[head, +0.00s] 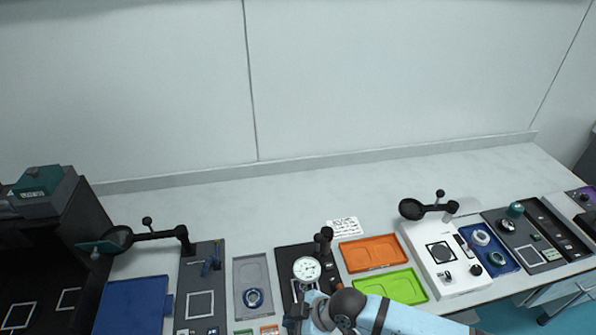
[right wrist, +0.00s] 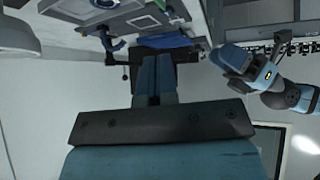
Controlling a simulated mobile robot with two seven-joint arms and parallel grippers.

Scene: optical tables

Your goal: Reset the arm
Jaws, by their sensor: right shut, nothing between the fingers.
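My right arm, light blue with dark joints, comes in from the bottom right of the head view. My right gripper (head: 297,318) is at the bottom middle, just in front of the round white dial gauge (head: 307,269); its fingertips are hard to make out there. In the right wrist view the right gripper's two blue fingers (right wrist: 153,62) lie together, shut, with nothing held between them. A blue and black arm link of mine (right wrist: 262,78) shows at the right of that view. My left gripper is not seen in the head view.
An orange tray (head: 372,252) and a green tray (head: 392,286) lie right of the gauge. A white instrument (head: 466,284) with a magnifier arm stands farther right. The back of the table is clear.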

